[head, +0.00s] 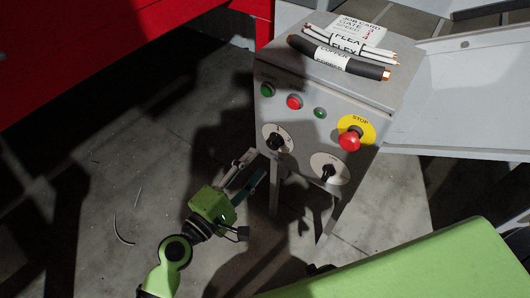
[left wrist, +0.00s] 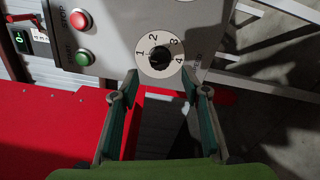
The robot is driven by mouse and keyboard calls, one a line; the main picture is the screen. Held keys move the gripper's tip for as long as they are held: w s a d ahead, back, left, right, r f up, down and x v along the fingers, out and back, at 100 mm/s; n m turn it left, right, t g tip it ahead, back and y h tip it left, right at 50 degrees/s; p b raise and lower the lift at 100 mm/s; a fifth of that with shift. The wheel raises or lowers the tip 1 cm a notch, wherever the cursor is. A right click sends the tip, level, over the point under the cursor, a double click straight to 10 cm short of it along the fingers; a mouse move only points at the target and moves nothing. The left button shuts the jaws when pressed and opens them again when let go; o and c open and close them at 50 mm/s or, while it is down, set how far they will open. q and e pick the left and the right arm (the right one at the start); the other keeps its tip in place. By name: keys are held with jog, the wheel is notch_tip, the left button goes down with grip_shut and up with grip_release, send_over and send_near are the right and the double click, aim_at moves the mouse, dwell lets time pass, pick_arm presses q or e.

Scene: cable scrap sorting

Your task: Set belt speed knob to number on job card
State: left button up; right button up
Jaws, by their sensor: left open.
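The grey control box (head: 310,85) carries two white dials with black knobs. The left knob (head: 277,140) is on the front's left; the right knob (head: 328,173) is lower right. The left wrist view shows a black knob (left wrist: 160,57) on a dial numbered 1 to 4; its pointer direction is unclear. My left gripper (head: 256,163) is open just below the left dial. In the left wrist view its fingers (left wrist: 160,82) are spread below the knob, with nothing visible between them. The white job card (head: 360,24) lies on the box top; its red digits are too small to read.
Red (head: 294,102) and green (head: 267,90) buttons and a green lamp (head: 320,113) are above. Labelled cable bundles (head: 345,54) lie on top. A red structure (head: 110,50) stands left.

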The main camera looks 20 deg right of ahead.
pick_arm(q)
jog(key=v, duration=0.4)
jog(key=shift+s, duration=0.1)
dwell(0.4)
